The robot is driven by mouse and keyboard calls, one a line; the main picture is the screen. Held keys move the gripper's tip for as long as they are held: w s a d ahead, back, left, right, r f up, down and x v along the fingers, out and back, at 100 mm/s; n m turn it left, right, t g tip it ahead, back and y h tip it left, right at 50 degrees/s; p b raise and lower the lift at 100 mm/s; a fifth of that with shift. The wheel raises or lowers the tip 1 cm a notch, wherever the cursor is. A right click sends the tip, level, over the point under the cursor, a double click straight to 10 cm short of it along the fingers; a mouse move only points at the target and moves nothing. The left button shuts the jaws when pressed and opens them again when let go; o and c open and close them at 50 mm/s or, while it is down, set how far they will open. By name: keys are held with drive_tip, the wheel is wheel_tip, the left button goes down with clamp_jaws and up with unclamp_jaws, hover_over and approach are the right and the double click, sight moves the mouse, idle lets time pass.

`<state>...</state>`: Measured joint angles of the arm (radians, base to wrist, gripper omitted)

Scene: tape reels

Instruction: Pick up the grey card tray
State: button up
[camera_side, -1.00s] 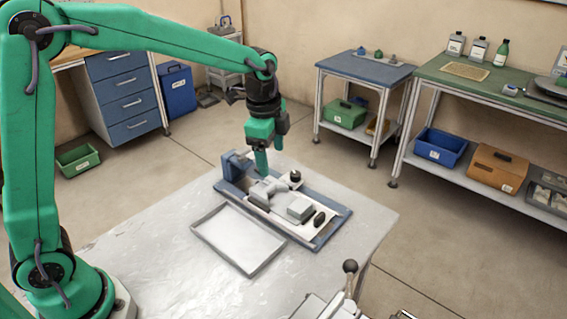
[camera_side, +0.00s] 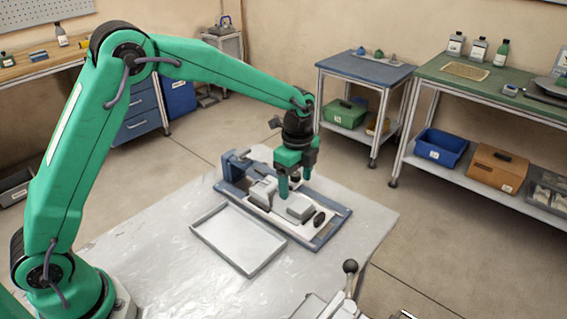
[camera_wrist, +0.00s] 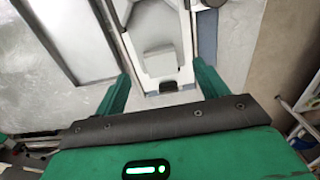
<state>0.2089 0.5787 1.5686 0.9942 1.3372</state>
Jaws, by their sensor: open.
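A shallow, light grey rectangular tray, which I take for the grey card tray (camera_side: 238,240), lies flat and empty on the table. It also shows at the upper left of the wrist view (camera_wrist: 75,35), with a darker rim. My gripper (camera_side: 295,188) points down over the blue-framed fixture beside the tray, on the tray's far right side. In the wrist view my gripper (camera_wrist: 162,85) has its fingers wide apart, with a grey block (camera_wrist: 160,62) seen between and beyond them. I cannot tell whether the fingertips touch anything there.
The fixture's blue frame (camera_side: 332,229) holds a white plate, grey blocks and a dark oval knob (camera_side: 319,219). A lever with a dark ball (camera_side: 350,266) stands at the table's front edge. The table (camera_side: 150,235) is bare to the tray's left.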

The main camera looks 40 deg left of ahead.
sight(295, 202)
drive_tip(key=shift+f, duration=0.5)
drive_tip(key=shift+f, duration=2.6)
drive_tip(key=c, duration=1.2)
drive_tip(key=shift+r, duration=0.2)
